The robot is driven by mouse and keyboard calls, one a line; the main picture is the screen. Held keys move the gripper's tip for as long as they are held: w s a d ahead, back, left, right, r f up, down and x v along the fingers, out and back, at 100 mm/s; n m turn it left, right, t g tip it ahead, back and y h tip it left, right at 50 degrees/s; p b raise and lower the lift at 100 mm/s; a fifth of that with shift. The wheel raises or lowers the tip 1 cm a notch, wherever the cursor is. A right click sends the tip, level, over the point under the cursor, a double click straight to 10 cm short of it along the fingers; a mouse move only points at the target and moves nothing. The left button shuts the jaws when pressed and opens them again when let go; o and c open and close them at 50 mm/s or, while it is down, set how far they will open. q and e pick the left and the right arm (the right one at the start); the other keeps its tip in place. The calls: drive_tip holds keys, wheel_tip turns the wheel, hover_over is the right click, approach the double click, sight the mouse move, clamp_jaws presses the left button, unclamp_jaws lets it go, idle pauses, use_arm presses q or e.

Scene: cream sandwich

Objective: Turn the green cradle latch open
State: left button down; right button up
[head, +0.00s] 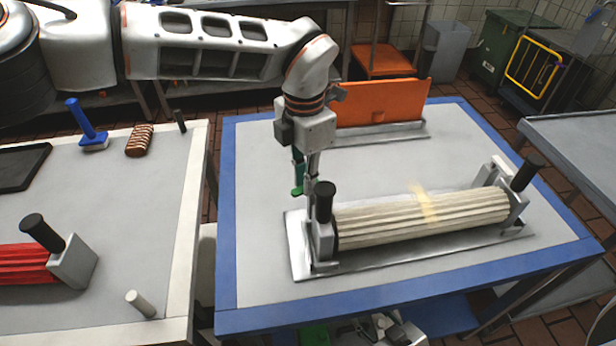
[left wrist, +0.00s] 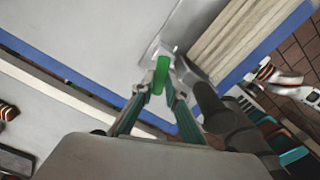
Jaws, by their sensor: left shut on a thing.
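The green cradle latch (head: 297,191) is a small green lever at the left end of the metal cradle (head: 299,262) on the blue-edged table. In the left wrist view the latch (left wrist: 161,72) shows as a green bar at my fingertips. My left gripper (head: 304,178) points down at it, its fingers (left wrist: 160,88) closed around the latch. A cream ribbed roller (head: 385,218) lies in the cradle, with a yellowish band near its middle. The latch's pivot is hard to make out. My right gripper cannot be made out in either view.
Black upright handles stand at the roller's left (head: 324,203) and right (head: 527,174) ends, the left one close to my gripper. An orange panel (head: 382,102) stands behind. The left table holds a red roller (head: 25,264), a blue-handled tool (head: 86,124) and a brown ribbed piece (head: 139,140).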

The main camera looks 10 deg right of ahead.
use_arm(q)
drive_tip(key=m, duration=0.2)
drive_tip(key=w+m+p, duration=0.1)
drive_tip(key=m, duration=0.1)
drive_tip(key=shift+a+m, duration=0.1)
drive_tip(key=shift+m, duration=0.3)
drive_tip(key=shift+w, duration=0.1)
drive_tip(key=c, duration=2)
unclamp_jaws()
wheel_tip(320, 180, up, 12)
drive_tip(key=shift+r, duration=0.1)
